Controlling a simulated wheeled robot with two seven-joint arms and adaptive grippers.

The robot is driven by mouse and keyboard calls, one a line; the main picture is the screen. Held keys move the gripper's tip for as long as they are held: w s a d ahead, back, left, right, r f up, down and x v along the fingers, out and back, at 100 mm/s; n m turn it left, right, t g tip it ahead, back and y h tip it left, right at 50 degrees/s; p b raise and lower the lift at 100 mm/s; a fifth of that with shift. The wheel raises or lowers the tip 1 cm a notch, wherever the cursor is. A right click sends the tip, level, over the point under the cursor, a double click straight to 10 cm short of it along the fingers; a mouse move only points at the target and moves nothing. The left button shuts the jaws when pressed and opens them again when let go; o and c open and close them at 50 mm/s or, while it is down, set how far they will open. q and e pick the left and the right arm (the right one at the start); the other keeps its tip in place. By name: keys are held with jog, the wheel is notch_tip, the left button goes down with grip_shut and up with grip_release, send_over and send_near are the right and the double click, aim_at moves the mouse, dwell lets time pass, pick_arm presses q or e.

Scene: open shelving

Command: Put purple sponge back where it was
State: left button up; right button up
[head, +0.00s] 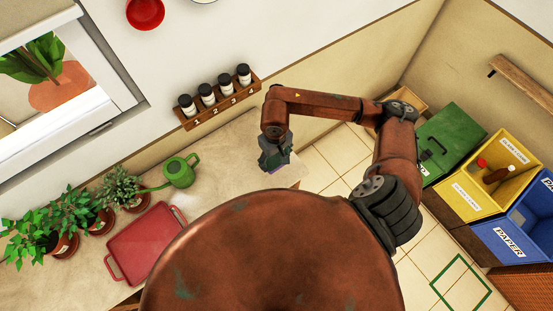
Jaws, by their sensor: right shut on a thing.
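My right gripper (276,163) is shut on the purple sponge (279,171). Only a thin purple edge of the sponge shows below the fingers; the rest is hidden by the gripper. The gripper is at the right end of the beige counter (233,150). I cannot tell whether the sponge touches the counter. My left gripper is not in view.
A wall rack (219,106) with several numbered jars is behind the gripper. A green watering can (180,171), a red tray (146,243) and potted plants (60,225) stand left on the counter. Green (450,140), yellow (492,172) and blue (522,225) bins stand right. The counter between can and gripper is clear.

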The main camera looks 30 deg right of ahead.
aim_at(276, 161)
jog(key=shift+w+d+f, duration=0.25)
jog(key=shift+w+f, duration=0.15)
jog(key=shift+f, duration=0.15)
jog(key=f, duration=0.2)
jog(key=f+p, duration=0.1)
jog(key=shift+w+d+f, duration=0.25)
jog(key=shift+f, duration=0.1)
jog(key=shift+f, duration=0.15)
jog(key=shift+f, duration=0.1)
jog(key=o, duration=1.1)
